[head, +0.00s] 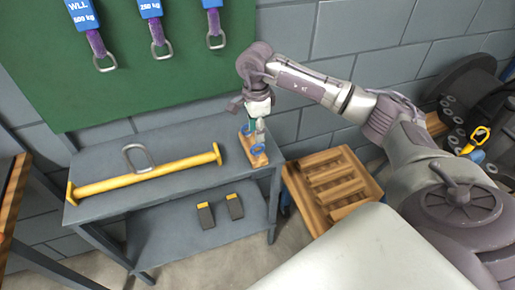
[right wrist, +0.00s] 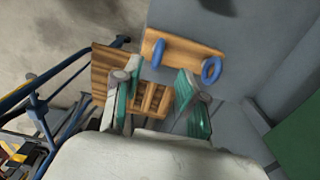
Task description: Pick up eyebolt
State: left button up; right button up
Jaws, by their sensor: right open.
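Two blue eyebolts stand on a small wooden board (head: 260,161) at the right end of the grey bench. The nearer eyebolt (head: 257,149) shows its ring in the head view; the other is partly covered by my gripper. In the right wrist view, one eyebolt (right wrist: 211,70) shows an open ring and the other eyebolt (right wrist: 158,52) is seen nearly edge-on, both on the board (right wrist: 185,47). My right gripper (head: 255,127) points down above the board, open and empty. Its green-padded fingers (right wrist: 158,82) are apart in the wrist view. My left gripper is not in view.
A yellow spreader beam (head: 150,178) with a grey shackle lies along the bench (head: 105,150). Two dark blocks with yellow tops (head: 235,206) are on the lower shelf. A wooden crate (head: 291,175) stands right of the bench. Slings hang on the green board (head: 130,95).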

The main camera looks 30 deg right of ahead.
aim_at(257, 145)
jog(key=shift+s+f+p, duration=0.15)
jog(key=shift+f+p, duration=0.55)
jog(key=shift+f, duration=2.6)
grip_shut()
